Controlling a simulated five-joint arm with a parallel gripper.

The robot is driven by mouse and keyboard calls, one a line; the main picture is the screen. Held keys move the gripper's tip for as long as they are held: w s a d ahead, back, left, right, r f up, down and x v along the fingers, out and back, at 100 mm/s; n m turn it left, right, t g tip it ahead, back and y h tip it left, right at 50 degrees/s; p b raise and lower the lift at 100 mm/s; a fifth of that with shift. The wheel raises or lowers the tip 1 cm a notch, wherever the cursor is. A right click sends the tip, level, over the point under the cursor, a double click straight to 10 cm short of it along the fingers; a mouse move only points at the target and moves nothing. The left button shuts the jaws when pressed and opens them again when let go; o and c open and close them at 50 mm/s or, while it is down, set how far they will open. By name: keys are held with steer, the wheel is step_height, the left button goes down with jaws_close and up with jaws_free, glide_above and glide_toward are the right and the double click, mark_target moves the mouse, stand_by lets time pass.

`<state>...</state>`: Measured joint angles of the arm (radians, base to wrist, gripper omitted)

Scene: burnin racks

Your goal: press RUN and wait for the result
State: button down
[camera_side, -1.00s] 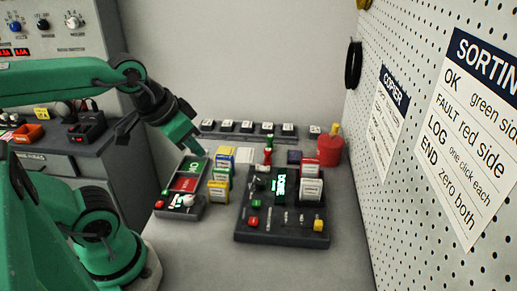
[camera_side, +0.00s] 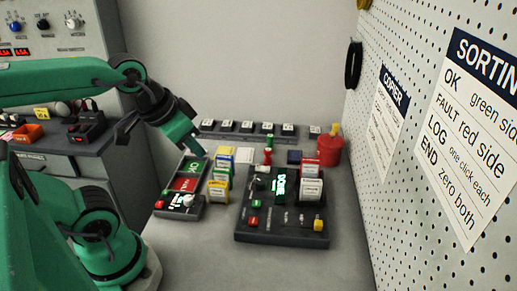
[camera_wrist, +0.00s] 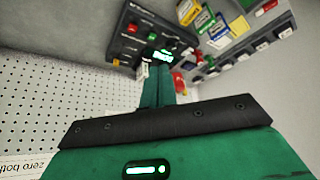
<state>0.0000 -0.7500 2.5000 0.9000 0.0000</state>
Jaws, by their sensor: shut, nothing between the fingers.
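A dark copier-like panel (camera_side: 283,238) lies on the bench in the side view. Its small screen (camera_side: 279,185) is lit green with text too small to read surely; it also glows in the wrist view (camera_wrist: 163,57). The panel carries a green button (camera_side: 256,203), a red button (camera_side: 253,221) and a yellow button (camera_side: 319,225); I cannot read which is RUN. Upright cards stand in it, including a white one (camera_side: 311,190). My gripper (camera_side: 201,152) is shut and empty, to the left of the panel and above the bench. It also shows in the wrist view (camera_wrist: 160,80).
A dark tray (camera_side: 179,212) with green and red sections lies left of the panel. Yellow and blue cards (camera_side: 219,184) stand between them. A row of dark slots (camera_side: 247,128) and a red canister (camera_side: 330,150) are behind. A pegboard wall (camera_side: 440,110) bounds the right. The front bench is clear.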

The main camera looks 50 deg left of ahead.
steer(key=shift+w, duration=0.2)
steer(key=m+g, duration=1.1)
steer(key=g, duration=0.2)
glide_above(259, 202)
step_height(259, 202, down, 9)
steer(key=shift+f+y, duration=0.15)
steer(key=shift+y, duration=0.15)
steer(key=shift+f, duration=0.1)
stand_by(0.3)
steer(key=shift+f, duration=4.3)
